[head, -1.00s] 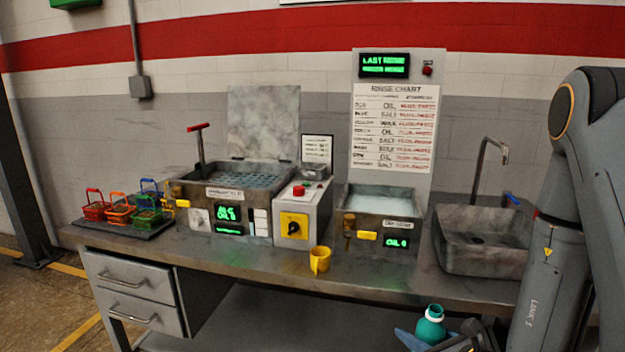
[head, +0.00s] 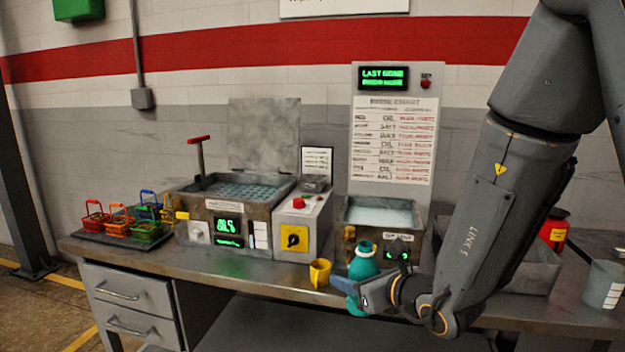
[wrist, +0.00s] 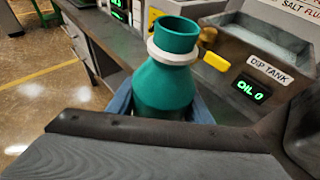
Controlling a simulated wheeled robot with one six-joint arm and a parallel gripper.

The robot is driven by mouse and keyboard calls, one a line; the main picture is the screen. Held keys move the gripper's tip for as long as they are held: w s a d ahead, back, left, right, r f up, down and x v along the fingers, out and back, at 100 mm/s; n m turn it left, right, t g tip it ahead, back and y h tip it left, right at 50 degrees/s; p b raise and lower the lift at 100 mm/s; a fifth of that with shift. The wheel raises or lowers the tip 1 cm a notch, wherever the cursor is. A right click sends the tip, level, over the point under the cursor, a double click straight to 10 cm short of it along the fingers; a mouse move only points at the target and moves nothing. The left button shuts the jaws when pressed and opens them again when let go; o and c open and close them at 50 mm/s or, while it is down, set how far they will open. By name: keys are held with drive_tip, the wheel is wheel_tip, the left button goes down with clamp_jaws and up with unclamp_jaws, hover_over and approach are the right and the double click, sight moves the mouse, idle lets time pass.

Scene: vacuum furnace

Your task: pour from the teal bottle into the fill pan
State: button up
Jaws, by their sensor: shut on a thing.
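The teal bottle (head: 362,262) has a white collar and an uncapped mouth. It is upright in front of the dip tank, at the bench's front edge. My gripper (head: 352,292) is shut on its body, with blue fingers on both sides in the wrist view, where the bottle (wrist: 165,88) fills the middle. No pan carries a readable "fill pan" label. The left tank (head: 232,207) holds a blue grid surface, and its label is too blurred to read. The dip tank (head: 348,232), named by its plate in the wrist view (wrist: 270,68), holds pale liquid.
A yellow mug (head: 319,272) stands just left of the bottle. A control box (head: 300,222) sits between the tanks. Coloured baskets (head: 118,222) stand on a tray at the left. A red container (head: 553,230) and a grey beaker (head: 603,284) are at the right. My arm hides most of the sink.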

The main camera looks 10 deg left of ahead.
drive_tip(key=w+a+r+n+g+y, duration=0.2)
drive_tip(key=w+a+r, duration=0.1)
drive_tip(key=a+r, duration=2.2)
drive_tip(key=shift+w+a+r, duration=0.15)
drive_tip(key=shift+a, duration=0.05)
